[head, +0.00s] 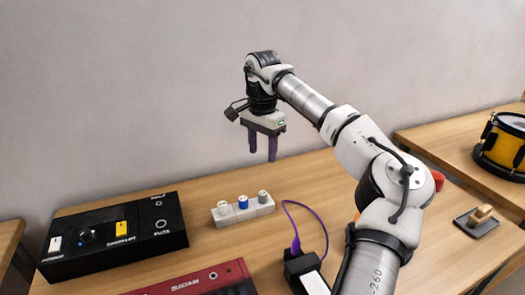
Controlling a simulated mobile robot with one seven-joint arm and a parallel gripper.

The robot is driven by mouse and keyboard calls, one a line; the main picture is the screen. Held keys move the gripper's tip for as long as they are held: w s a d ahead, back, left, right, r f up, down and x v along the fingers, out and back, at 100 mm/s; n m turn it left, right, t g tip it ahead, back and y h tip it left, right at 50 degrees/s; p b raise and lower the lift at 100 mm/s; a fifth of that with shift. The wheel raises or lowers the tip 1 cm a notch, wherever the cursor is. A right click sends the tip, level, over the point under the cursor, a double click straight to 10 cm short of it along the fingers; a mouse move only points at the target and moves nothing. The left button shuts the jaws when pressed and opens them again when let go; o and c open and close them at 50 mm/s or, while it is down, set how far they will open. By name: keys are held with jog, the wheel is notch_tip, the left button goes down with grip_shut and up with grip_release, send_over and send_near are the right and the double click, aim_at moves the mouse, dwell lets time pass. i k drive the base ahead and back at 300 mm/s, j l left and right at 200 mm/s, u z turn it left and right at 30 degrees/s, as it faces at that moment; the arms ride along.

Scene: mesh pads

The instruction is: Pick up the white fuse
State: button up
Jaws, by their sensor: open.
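A pale grey block (239,214) lies on the wooden table, with three small round pieces standing in a row on it. The left piece (222,207) looks white, the middle piece (242,202) is blue, and the right piece (263,197) looks pale grey. The left one looks most like the white fuse, but at this size I cannot be sure. My gripper (262,152) hangs above and behind the block in the picture, pointing down. Its two purple fingers are apart, with nothing between them.
A black box (160,243) with switches and knobs stands left of the block. A red box (205,281) is at the front. A purple cable (315,212) runs to a black device (300,262). A drum (505,143) and a dark tray (464,222) are at right.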

aim_at(222, 207)
jog(key=k, duration=1)
